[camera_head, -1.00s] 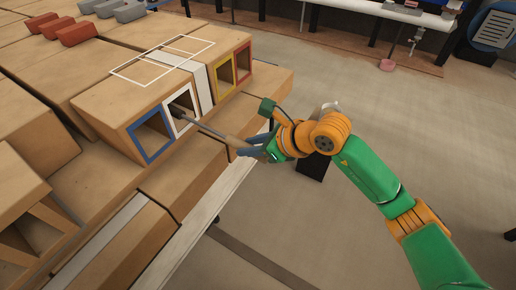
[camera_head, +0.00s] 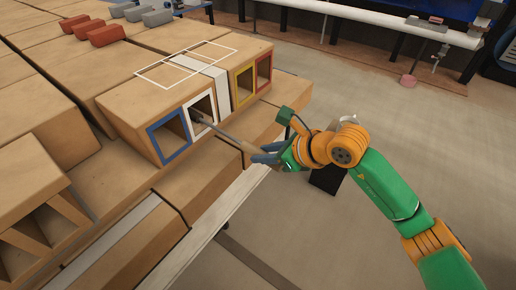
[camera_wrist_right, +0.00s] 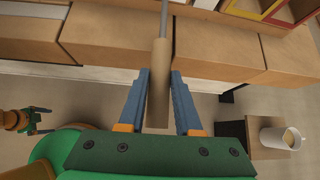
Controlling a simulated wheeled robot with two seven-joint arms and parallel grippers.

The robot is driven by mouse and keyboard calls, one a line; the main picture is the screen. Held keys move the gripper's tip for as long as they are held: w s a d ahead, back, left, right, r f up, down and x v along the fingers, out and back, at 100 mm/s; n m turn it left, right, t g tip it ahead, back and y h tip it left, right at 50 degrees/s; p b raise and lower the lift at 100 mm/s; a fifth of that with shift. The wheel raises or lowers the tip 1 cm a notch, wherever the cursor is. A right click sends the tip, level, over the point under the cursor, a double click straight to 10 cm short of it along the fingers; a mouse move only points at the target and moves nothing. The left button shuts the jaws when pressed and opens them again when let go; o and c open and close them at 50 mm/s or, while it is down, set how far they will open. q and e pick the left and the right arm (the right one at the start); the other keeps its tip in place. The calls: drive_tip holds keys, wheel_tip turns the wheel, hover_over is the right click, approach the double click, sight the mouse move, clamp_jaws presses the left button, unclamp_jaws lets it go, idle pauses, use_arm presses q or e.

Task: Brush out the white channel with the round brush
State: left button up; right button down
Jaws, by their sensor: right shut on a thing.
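The white channel (camera_head: 212,98) is a square opening with a white rim in the brick's front face, between blue and yellow rims. The round brush (camera_head: 222,133) has a grey shaft and a wooden handle; its dark tip overlaps the white opening, and how deep it sits is unclear. My right gripper (camera_head: 262,153) is shut on the handle, in front of the brick. In the right wrist view the handle (camera_wrist_right: 159,85) lies between the blue fingers (camera_wrist_right: 160,103). My left gripper (camera_wrist_right: 40,121) shows small at the lower left there; its opening is too small to judge.
Blue (camera_head: 155,142), yellow (camera_head: 237,85) and red (camera_head: 264,72) rims mark neighbouring channels. Loose red (camera_head: 105,36) and grey blocks (camera_head: 157,18) lie on bricks behind. A white cup (camera_wrist_right: 280,139) stands on a small stand at right in the wrist view. Floor right of the bench is open.

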drive_tip(key=s+d, duration=0.3)
drive_tip(key=d, duration=0.2)
drive_tip(key=shift+s+b, duration=0.3)
drive_tip(key=shift+b, duration=0.1)
drive_tip(key=shift+w+r, duration=0.1)
drive_tip(key=shift+w+a, duration=0.4)
drive_tip(key=shift+a, duration=0.2)
drive_tip(key=shift+w+a, duration=0.4)
drive_tip(key=shift+a, duration=0.2)
drive_tip(key=shift+w+a+b, duration=0.15)
drive_tip(key=shift+w+a, duration=0.65)
drive_tip(key=shift+a, duration=0.35)
drive_tip(key=shift+w+a+b, duration=0.15)
drive_tip(key=shift+w+a, duration=0.6)
drive_tip(key=shift+a, duration=0.35)
drive_tip(key=shift+d, duration=0.1)
